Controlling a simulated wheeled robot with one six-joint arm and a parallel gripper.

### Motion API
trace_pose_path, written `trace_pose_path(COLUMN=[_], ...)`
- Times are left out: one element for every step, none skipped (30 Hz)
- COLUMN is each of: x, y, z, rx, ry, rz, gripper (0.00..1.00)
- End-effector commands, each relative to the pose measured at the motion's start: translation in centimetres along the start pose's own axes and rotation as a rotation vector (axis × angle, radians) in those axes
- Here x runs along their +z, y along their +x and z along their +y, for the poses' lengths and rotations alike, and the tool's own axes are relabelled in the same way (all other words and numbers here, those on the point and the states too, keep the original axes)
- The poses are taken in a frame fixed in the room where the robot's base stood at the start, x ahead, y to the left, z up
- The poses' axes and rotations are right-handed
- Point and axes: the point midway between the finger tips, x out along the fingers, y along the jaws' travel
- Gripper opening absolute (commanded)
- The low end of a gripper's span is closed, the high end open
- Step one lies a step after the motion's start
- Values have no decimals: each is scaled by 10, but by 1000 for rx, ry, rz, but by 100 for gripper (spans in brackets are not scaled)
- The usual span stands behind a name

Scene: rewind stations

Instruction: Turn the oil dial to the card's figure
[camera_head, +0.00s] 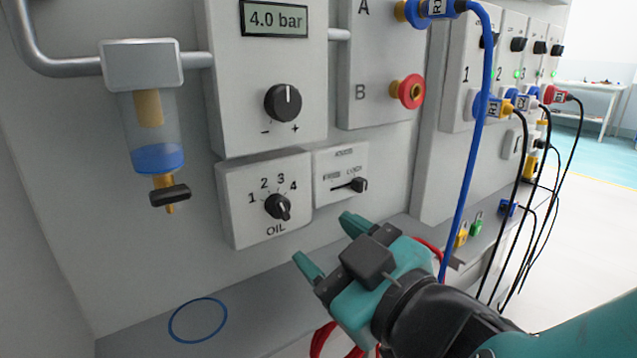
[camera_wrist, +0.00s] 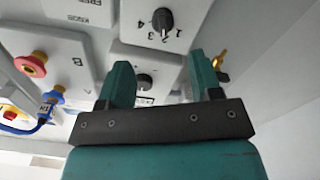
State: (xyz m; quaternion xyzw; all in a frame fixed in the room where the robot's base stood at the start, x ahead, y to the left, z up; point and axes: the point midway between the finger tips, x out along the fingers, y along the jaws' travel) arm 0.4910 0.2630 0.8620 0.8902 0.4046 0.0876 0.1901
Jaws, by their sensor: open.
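The oil dial (camera_head: 278,207) is a black knob on a light grey box marked OIL, with figures 1 to 4 arched above it. Its pointer direction is too small to read surely. The dial also shows upside down at the top of the wrist view (camera_wrist: 163,20). My gripper (camera_head: 326,241) is open and empty, below and to the right of the dial, apart from it. In the wrist view its fingers (camera_wrist: 158,62) stand apart, with the dial beyond the fingertips. I make out no card with a figure in either view.
A larger knob (camera_head: 283,103) sits under a 4.0 bar display (camera_head: 274,19). A small slider plate (camera_head: 342,172) adjoins the oil box. A clear oil bowl (camera_head: 150,130) hangs left. A blue hose (camera_head: 470,130) passes right of my gripper. A blue ring (camera_head: 198,320) marks the bare shelf.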

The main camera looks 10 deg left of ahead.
Motion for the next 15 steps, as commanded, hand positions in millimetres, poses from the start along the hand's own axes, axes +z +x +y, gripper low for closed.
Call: trace_pose_path(x=[-4,-4,-4,-5,-7,-7,-7,-6,-7,-7,-7,-7,-7,-7,-6], y=[4,6,9,12,19,26,32,37,43,48,53,59,63,67,72], z=[0,0,-2,-2,0,0,0,0,0,0,0,0,0,0,0], rx=[-6,-10,-14,-16,-13,-11,-11,-11,-11,-11,-11,-11,-11,-11,-12], ry=[-5,-6,-7,-7,-5,-4,-4,-4,-4,-4,-4,-4,-3,-3,-3], rz=[-5,-4,-4,-2,0,-1,-2,-2,-1,-1,-1,-1,0,0,-1], gripper=[59,59,59,59,59,59,59,59,59,59,59,59,59,59,59])
